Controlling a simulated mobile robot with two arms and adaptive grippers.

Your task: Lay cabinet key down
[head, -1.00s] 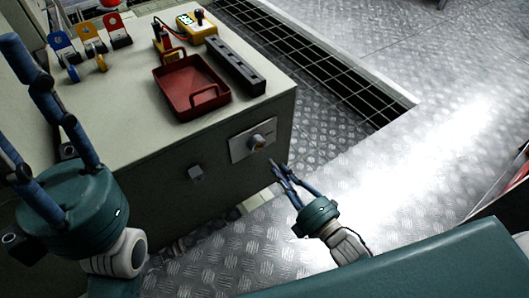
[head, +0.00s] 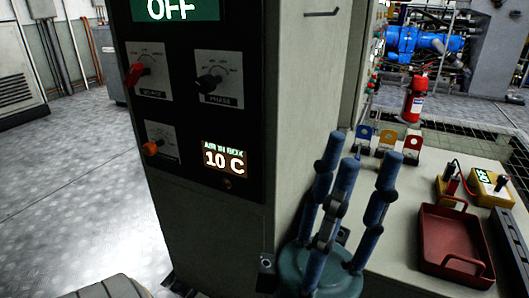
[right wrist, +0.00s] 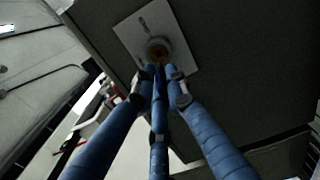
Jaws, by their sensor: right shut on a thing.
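I cannot tell whether the tips touch the lock.
The tall control cabinet (head: 290,110) has a dark panel with knobs and a "10 C" display. On the bench are a red tray (head: 455,240), a yellow meter (head: 492,186) and several coloured padlock-like tags (head: 386,143). A fire extinguisher (head: 415,98) stands behind. Floor at left is clear.

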